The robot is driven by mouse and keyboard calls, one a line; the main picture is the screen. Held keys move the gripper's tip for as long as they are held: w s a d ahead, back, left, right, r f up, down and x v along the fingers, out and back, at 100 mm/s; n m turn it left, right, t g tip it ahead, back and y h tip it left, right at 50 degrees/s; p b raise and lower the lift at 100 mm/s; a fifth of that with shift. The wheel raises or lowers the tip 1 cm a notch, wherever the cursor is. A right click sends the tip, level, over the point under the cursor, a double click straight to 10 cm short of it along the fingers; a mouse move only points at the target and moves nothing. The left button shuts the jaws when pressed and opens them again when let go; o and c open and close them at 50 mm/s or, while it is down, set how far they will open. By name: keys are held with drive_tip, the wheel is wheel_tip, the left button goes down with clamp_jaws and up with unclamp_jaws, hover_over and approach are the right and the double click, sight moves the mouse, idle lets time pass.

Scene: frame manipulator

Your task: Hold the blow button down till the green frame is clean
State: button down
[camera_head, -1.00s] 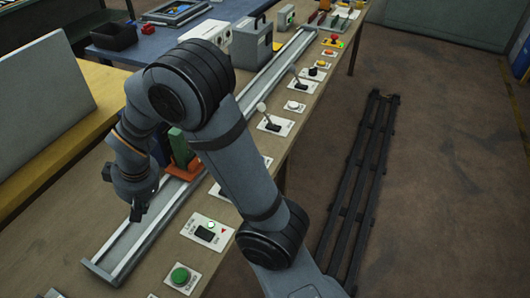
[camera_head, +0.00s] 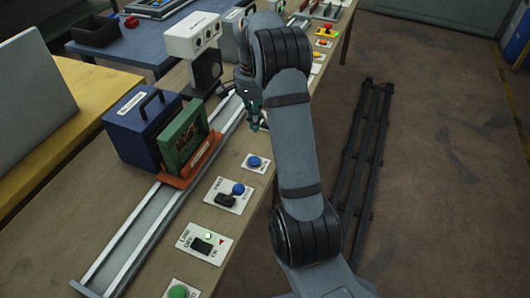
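The green frame (camera_head: 172,134) stands upright on an orange carriage (camera_head: 172,181) on the metal rail. Brownish patches show on its face. A blue box with a handle (camera_head: 132,143) stands right beside it on the left. A blue button (camera_head: 255,161) sits on a white plate to the right of the rail; I cannot read its label, so I cannot confirm it is the blow button. My gripper (camera_head: 255,126) is above the rail's right side, up-picture from the blue button and apart from it. It is small and dark, and its finger opening is unclear.
A blue-knobbed lever (camera_head: 237,189), a black switch with a lit green lamp (camera_head: 201,246) and a green button (camera_head: 177,292) line the table's near edge. A white device on a black stand (camera_head: 192,42) is behind my gripper. My arm hides some controls farther along.

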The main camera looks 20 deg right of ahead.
drive_tip(key=shift+s+f, duration=0.1)
idle(0.3)
drive_tip(key=p, duration=0.1)
approach(256, 161)
wheel_tip(256, 161, down, 7)
drive_tip(key=shift+r, duration=0.1)
idle(0.3)
